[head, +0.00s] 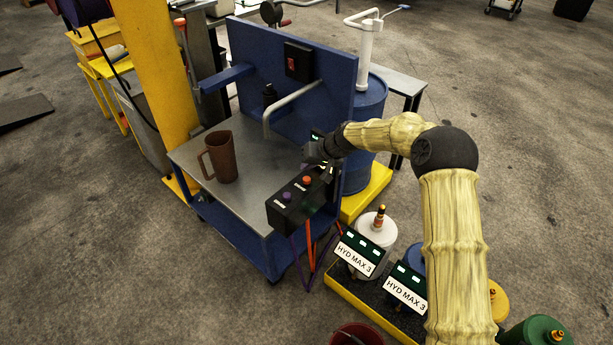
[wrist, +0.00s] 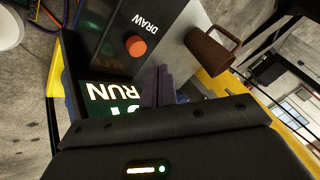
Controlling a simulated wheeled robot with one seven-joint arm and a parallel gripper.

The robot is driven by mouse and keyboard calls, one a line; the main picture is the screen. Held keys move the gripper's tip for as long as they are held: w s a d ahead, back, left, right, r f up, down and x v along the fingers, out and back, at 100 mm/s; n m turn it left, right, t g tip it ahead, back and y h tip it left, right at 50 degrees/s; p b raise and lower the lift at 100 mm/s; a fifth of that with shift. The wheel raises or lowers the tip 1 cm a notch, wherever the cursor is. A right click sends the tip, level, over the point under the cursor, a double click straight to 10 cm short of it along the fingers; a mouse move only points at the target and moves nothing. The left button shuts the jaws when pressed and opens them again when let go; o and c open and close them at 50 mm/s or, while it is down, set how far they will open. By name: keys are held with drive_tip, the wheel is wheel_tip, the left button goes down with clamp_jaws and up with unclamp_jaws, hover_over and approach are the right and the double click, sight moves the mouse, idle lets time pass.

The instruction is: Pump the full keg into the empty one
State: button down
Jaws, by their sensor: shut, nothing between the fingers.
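My gripper (head: 322,160) is at the black control box (head: 297,200) on the right edge of the blue cart. It also shows in the wrist view (wrist: 160,82), its fingers together and empty. They are close to the box face; I cannot tell if they touch. The box has a purple button (head: 286,197) and an orange button (head: 307,180); the wrist view shows the orange one (wrist: 135,46) beside the word DRAW. A white keg (head: 375,232) stands behind a HYD MAX 3 sign; a blue keg (head: 414,256) is partly hidden by my arm.
A brown jug (head: 222,160) stands on the cart's metal top (head: 185,155). Purple and orange hoses (head: 312,250) hang below the box. A blue drum (head: 368,105) with a hand pump stands behind. A green container (head: 540,332) is at the lower right. Open floor lies to the right.

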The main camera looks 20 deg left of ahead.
sight(309, 180)
drive_tip(key=shift+r+p, duration=0.8)
drive_tip(key=shift+r, duration=0.7)
drive_tip(key=s+d+r+m+h, duration=0.15)
drive_tip(key=s+d, duration=0.25)
drive_tip(key=d, duration=0.4)
drive_tip(key=s+d+r+t+h, duration=0.1)
drive_tip(key=s+d+r+h, duration=0.15)
drive_tip(key=d, duration=0.55)
drive_tip(key=s+d+r+m+h, duration=0.1)
drive_tip(key=s+d+r, duration=0.2)
drive_tip(key=s+d, duration=0.35)
drive_tip(key=s+d+r+m+h, duration=0.2)
drive_tip(key=s+d+m, duration=0.2)
drive_tip(key=s+d, duration=1.25)
wheel_tip(309, 180, up, 18)
drive_tip(key=p, duration=1.8)
drive_tip(key=shift+w+a+n, duration=0.15)
drive_tip(key=shift+a+n, duration=0.05)
drive_tip(key=shift+n, duration=0.15)
